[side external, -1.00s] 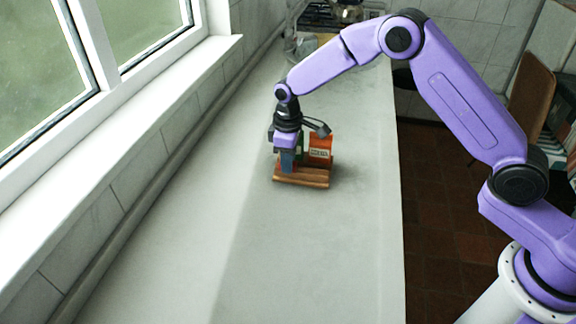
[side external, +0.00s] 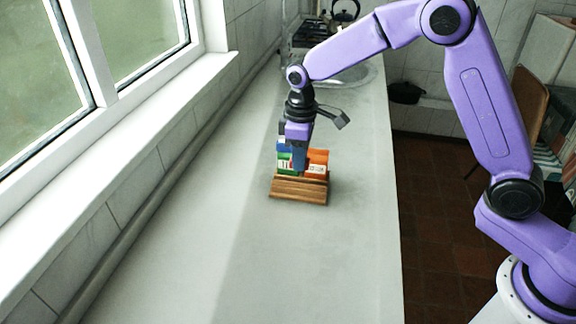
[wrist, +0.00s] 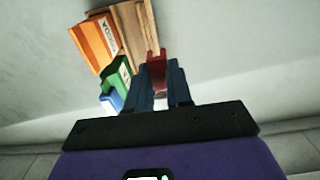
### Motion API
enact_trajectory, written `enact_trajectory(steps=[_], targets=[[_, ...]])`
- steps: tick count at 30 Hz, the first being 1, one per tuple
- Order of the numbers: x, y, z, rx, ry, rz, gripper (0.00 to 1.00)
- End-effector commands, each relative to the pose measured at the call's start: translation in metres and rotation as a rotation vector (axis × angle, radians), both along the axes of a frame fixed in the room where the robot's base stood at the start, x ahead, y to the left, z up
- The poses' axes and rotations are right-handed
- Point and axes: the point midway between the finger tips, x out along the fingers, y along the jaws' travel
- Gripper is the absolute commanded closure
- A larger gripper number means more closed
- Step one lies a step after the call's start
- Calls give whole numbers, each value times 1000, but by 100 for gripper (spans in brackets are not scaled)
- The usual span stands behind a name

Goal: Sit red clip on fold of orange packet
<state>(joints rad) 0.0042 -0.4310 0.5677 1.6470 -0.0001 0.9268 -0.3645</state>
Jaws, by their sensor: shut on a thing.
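The orange packet (side external: 318,163) stands at the right end of a wooden rack (side external: 298,190); the packet also shows at the upper left of the wrist view (wrist: 95,45). My gripper (side external: 300,168) points down at the rack, just left of the orange packet in the side view. In the wrist view my gripper's two dark fingers (wrist: 160,66) are shut on the red clip (wrist: 156,75). The clip is apart from the orange packet there, with the green packet nearer to it. The side view does not show the clip clearly.
A green packet (side external: 284,166) and a blue packet (side external: 283,146) stand beside the orange one; both show in the wrist view, green (wrist: 117,78) and blue (wrist: 112,99). The pale counter (side external: 250,270) around the rack is clear. A window wall borders it on the left.

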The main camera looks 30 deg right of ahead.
Motion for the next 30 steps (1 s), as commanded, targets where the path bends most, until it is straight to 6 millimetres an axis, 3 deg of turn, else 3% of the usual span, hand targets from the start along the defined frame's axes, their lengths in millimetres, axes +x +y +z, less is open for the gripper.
enact_trajectory(steps=[1, 9, 18, 23, 30], targets=[[-9, -3, 10, 2, -4, 0, 100], [-57, -19, 30, 1, -2, 0, 100], [-84, -28, 43, 1, -1, 0, 100], [-76, -32, 45, 0, 0, -3, 100], [-20, -50, 48, 0, 0, -6, 100]])
